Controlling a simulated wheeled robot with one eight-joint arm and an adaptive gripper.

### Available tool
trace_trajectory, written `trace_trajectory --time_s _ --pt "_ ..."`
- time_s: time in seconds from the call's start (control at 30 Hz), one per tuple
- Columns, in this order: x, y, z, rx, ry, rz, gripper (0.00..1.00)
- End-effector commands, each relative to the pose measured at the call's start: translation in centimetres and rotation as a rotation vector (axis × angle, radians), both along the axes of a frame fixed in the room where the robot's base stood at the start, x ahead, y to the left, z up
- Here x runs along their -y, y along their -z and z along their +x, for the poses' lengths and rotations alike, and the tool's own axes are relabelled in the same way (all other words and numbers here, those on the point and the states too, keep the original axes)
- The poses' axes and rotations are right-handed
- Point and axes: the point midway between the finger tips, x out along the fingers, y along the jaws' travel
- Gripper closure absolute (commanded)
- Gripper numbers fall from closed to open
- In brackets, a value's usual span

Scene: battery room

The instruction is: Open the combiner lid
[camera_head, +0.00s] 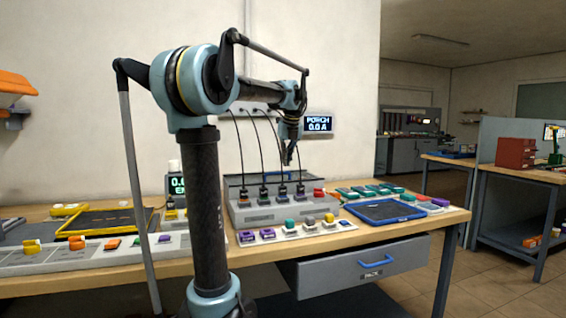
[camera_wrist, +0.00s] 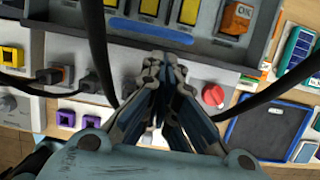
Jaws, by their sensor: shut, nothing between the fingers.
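The grey combiner box (camera_head: 282,212) stands on the workbench, with black cables plugged in along its front. A blue handle strip (camera_head: 277,175) shows behind the plugs. In the wrist view the blue strip (camera_wrist: 150,30) lies across a grey bar, with yellow switches (camera_wrist: 187,11) and an orange ON switch (camera_wrist: 236,17) beyond it. I cannot tell from these views how far the lid is raised. My gripper (camera_head: 289,160) is shut and empty above the box; its fingers also show in the wrist view (camera_wrist: 160,62), just in front of the strip. They hide part of the box front.
A red knob (camera_wrist: 213,96) is right of the fingers. Black cables (camera_head: 258,145) hang close around my gripper. A blue tray (camera_head: 384,211) and several green blocks (camera_head: 365,190) lie to the right. Purple blocks (camera_head: 247,237) sit in front. A drawer (camera_head: 358,266) is under the bench.

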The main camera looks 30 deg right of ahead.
Motion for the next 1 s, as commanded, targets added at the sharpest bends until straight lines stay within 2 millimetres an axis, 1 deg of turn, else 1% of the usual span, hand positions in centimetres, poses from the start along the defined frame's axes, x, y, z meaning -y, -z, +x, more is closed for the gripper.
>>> trace_trajectory --time_s 0.03,0.2,0.3,0.43,0.63,1.0 --pt "0.2 0.9 0.2 0.000 0.000 0.000 1.00" --pt "0.5 3.6 1.0 0.000 0.001 -0.001 1.00" --pt "0.6 5.0 1.3 0.000 0.001 -0.001 1.00" --pt "0.7 6.2 1.7 0.000 0.003 -0.001 1.00" --pt "0.7 7.1 2.0 0.000 0.003 -0.001 1.00" --pt "0.8 7.1 1.9 -0.002 0.002 -0.001 1.00"
